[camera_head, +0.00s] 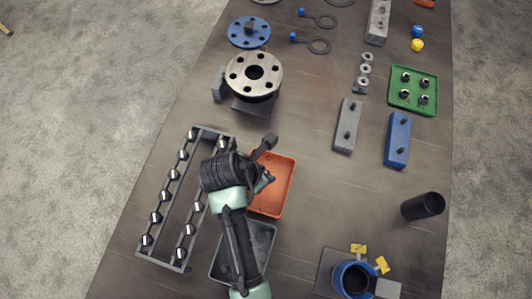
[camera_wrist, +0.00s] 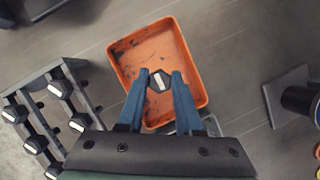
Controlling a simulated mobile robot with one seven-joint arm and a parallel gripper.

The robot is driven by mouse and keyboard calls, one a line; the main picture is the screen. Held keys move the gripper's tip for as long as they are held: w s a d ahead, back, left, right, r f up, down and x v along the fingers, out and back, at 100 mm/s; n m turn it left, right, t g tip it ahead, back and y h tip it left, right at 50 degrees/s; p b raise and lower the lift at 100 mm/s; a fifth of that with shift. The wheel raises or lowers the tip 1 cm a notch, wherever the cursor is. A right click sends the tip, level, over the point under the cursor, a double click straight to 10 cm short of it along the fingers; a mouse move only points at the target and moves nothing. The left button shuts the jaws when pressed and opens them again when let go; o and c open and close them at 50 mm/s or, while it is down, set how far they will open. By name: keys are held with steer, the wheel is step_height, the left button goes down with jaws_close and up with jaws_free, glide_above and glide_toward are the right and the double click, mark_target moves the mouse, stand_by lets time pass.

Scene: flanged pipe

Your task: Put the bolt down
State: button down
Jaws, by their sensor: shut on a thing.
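My gripper (camera_wrist: 160,95) is shut on a dark bolt (camera_wrist: 160,82) with a hexagonal head, seen head-on between the blue fingertips in the wrist view. Behind the bolt in that view lies an orange tray (camera_wrist: 187,60) with dark marks on its floor. In the head view my gripper (camera_head: 264,178) is over the left side of the orange tray (camera_head: 275,199), and my arm hides part of it. The held bolt is not clear in the head view. A rack (camera_head: 143,256) with several bolts standing in it is left of my arm; it also shows in the wrist view (camera_wrist: 70,80).
A grey tray (camera_head: 268,243) adjoins the orange tray, partly under my arm. A flanged pipe (camera_head: 254,76) stands beyond. Grey and blue blocks (camera_head: 397,140), a green tray (camera_head: 413,90), a dark cylinder (camera_head: 423,206) and a blue cup (camera_head: 354,279) are to the right. Table between is clear.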

steer(key=shift+f, duration=1.95)
steer(key=shift+d, duration=0.1)
steer(key=c, duration=0.6)
jaws_free()
steer(key=shift+f, duration=0.15)
steer(key=v, duration=1.2)
steer(key=w+a+r+m+t+y, duration=0.2)
steer(key=w+r+m+t, duration=0.55)
steer(key=w+r, duration=0.75)
steer(key=w+d+r+m+t+y, duration=0.1)
steer(key=w+r+m+t, duration=0.15)
steer(key=r, duration=0.65)
steer(key=w+r+m+t, duration=0.1)
steer(key=r+m+t, duration=0.25)
steer(key=r, duration=0.45)
steer(key=s+d+r+m+t, duration=0.1)
steer(key=s+r+m+t, duration=0.2)
steer(key=r, duration=0.7)
steer(key=s+d+r+m+t, duration=0.2)
steer(key=s+r+m+t, duration=0.2)
steer(key=r, duration=0.7)
steer(key=s+d+r+m+t, duration=0.1)
steer(key=s+r+m+t, duration=0.3)
steer(key=r, duration=0.6)
steer(key=shift+s+d+r+m, duration=0.3)
steer(key=shift+m, duration=0.65)
